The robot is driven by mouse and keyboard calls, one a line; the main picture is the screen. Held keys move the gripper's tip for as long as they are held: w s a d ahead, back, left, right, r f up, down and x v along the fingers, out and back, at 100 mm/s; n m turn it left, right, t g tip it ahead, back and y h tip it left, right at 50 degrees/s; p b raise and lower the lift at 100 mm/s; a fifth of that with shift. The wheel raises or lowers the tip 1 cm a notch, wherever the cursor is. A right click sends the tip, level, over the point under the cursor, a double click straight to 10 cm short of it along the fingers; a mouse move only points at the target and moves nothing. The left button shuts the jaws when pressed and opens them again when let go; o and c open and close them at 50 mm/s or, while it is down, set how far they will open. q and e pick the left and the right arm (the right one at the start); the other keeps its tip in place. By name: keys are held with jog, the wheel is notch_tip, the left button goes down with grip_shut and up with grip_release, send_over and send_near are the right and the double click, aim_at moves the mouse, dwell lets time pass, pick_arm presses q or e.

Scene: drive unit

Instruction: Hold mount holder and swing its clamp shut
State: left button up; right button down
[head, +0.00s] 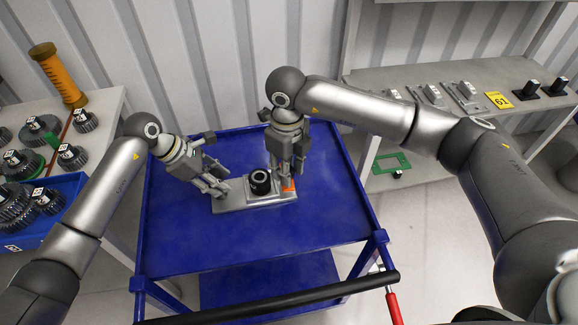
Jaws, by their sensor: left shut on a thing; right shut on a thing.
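The mount holder (232,203) is a grey flat plate with a raised block, lying on the blue cart top (240,247). A black cylindrical part (260,182) stands upright on its block. My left gripper (219,191) is at the holder's left end and is shut on it. My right gripper (288,180) points down at the holder's right end, beside the black part, shut on a small orange piece (288,186) that looks like the clamp. The fingers partly hide this piece, so the clamp's exact angle cannot be told.
The cart top is otherwise clear, with a black handle bar (300,294) at the front. Right, a grey shelf (420,80) carries metal parts and a yellow sign (499,100).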

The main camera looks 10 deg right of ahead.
pick_arm(q)
jog(key=shift+f, duration=0.1)
pick_arm(e)
jog(key=shift+w+a+r+m, duration=0.1)
jog(key=shift+w+a+m, duration=0.65)
jog(key=shift+m, duration=2.1)
jog(key=shift+w+a+f+m, duration=0.1)
jog(key=shift+w+a+m, duration=0.6)
jog(key=shift+m, duration=2.1)
jog(key=shift+w+a+r+m, duration=0.1)
jog(key=shift+w+a+m, duration=0.65)
jog(key=shift+m, duration=2.1)
jog(key=shift+w+d, duration=0.15)
jog(key=c, duration=1.1)
grip_release()
notch_tip(320, 180, up, 12)
jog(key=shift+f, duration=0.1)
